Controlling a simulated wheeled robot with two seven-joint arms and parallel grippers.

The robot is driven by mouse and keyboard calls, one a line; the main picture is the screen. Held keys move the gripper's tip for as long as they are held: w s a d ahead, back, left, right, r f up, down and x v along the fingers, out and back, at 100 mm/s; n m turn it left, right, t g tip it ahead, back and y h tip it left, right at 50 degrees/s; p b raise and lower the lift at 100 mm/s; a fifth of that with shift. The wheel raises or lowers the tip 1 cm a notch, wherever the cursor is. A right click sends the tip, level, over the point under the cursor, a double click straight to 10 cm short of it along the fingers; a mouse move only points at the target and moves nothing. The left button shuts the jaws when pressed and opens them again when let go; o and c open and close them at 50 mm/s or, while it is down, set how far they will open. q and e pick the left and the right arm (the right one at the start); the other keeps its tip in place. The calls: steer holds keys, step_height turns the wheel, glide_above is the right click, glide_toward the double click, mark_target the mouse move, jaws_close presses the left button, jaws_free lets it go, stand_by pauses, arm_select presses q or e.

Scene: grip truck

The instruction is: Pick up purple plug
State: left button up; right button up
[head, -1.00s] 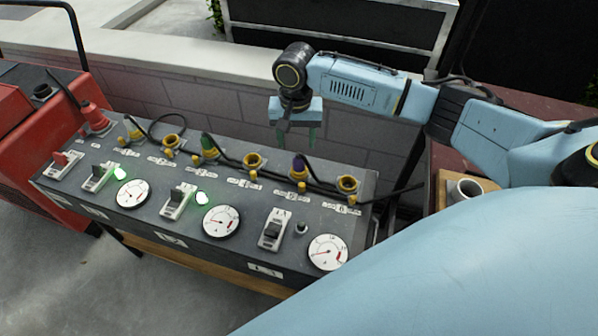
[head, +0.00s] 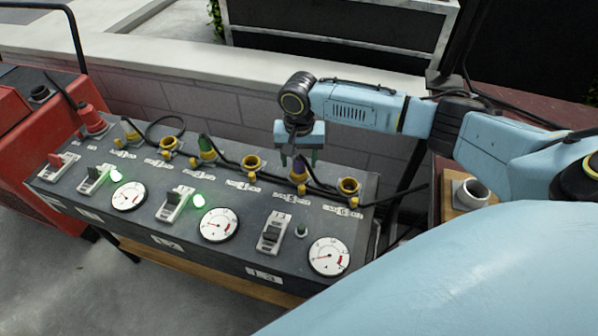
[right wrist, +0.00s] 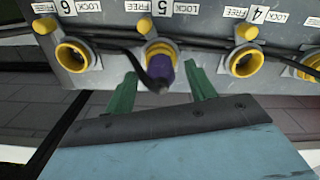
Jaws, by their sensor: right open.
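The purple plug (right wrist: 160,68) sits in the yellow-ringed socket marked 5 in the right wrist view, with a black cable coming from it. In the head view the plug (head: 298,173) is partly hidden behind my right gripper (head: 300,162). My right gripper (right wrist: 162,88) is open, with one green finger on each side of the plug and gaps between fingers and plug. My left gripper is not in view.
The dark control panel (head: 135,222) carries switches, white dials and other sockets. A green plug (head: 206,147) stands to the left, and an empty yellow socket (head: 348,187) is just right of the purple plug. A grey block wall (head: 225,100) runs behind the panel.

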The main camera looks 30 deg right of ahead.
jaws_close()
steer(key=shift+r, duration=0.2)
stand_by(0.3)
